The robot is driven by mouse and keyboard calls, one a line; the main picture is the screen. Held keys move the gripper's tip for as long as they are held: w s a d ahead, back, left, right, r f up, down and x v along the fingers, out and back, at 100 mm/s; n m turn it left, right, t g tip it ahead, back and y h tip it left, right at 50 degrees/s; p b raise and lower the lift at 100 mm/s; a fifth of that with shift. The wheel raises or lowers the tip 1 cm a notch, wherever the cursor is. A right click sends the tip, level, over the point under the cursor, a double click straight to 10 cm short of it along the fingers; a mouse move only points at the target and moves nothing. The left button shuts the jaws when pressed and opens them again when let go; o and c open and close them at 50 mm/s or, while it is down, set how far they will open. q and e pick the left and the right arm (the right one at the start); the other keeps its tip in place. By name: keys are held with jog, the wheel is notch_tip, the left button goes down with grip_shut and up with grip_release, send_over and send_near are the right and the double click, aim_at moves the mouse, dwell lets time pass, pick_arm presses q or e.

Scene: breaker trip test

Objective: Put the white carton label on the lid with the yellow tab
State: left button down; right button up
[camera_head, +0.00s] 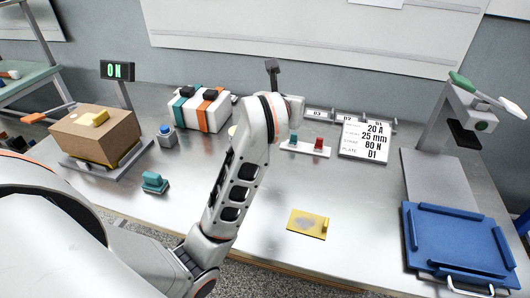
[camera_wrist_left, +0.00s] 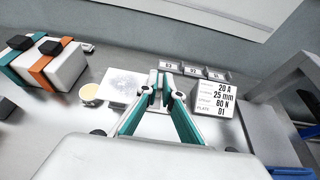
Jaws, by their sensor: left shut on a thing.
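The white carton label (camera_wrist_left: 124,83) is a flat white square with a faint grey pattern, seen in the left wrist view. My left gripper (camera_wrist_left: 161,84) has teal fingers shut at the label's right edge; the exact grip spot is hard to see. In the head view my left forearm and wrist hide the gripper and the label. The lid with the yellow tab (camera_head: 97,118) is the top of a brown cardboard box (camera_head: 108,146) at the left, well away from my gripper. My right gripper is in neither view.
A yellow plate (camera_head: 297,221) with a grey oval lies at front centre. A strapped white box (camera_head: 205,117), blue button (camera_head: 167,135) and teal block (camera_head: 154,181) stand between the carton and my arm. A spec sign (camera_head: 364,139) and blue tray (camera_head: 455,240) are rightward.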

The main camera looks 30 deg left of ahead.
pick_arm(q)
notch_tip(320, 180, down, 7)
jog(key=b, duration=0.4)
send_over(285, 166)
notch_tip(285, 166, down, 8)
jog(key=shift+r, duration=0.1)
notch_tip(285, 166, down, 5)
jog(key=shift+r+b, duration=0.2)
jog(key=shift+b, duration=0.3)
jog(key=shift+f, duration=0.3)
jog(key=c, duration=2.2)
grip_release()
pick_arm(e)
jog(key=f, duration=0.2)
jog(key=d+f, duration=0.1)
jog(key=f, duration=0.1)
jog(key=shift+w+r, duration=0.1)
